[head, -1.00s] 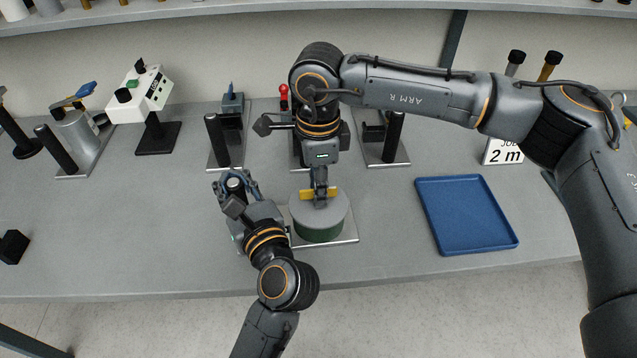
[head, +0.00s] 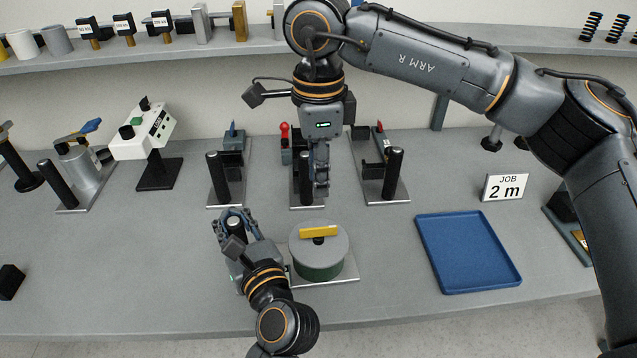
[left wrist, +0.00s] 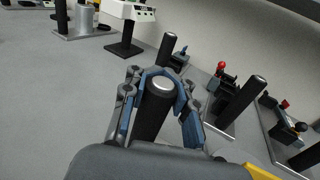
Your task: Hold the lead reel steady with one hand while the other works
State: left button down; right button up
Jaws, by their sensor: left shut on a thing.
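The lead reel (head: 318,268) is a dark green drum with a grey round top and a yellow bar (head: 318,232) across it. It sits on a metal plate (head: 345,278) near the front of the bench. My left gripper (head: 234,217) is just left of the reel, shut around an upright black post. The post's silver top shows between the fingers in the left wrist view (left wrist: 162,84). My right gripper (head: 321,188) hangs empty above and behind the reel, apart from the yellow bar. Its fingers are seen edge-on, so their gap is unclear.
Behind the reel stand several small fixtures with black posts, such as one at the right (head: 391,175). A blue tray (head: 467,285) lies empty to the right, with a "JOB 2 m" card (head: 505,187) behind it. A white control box (head: 142,135) stands at left. The front left bench is mostly clear.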

pick_arm(q)
jog(key=c, duration=1)
grip_release()
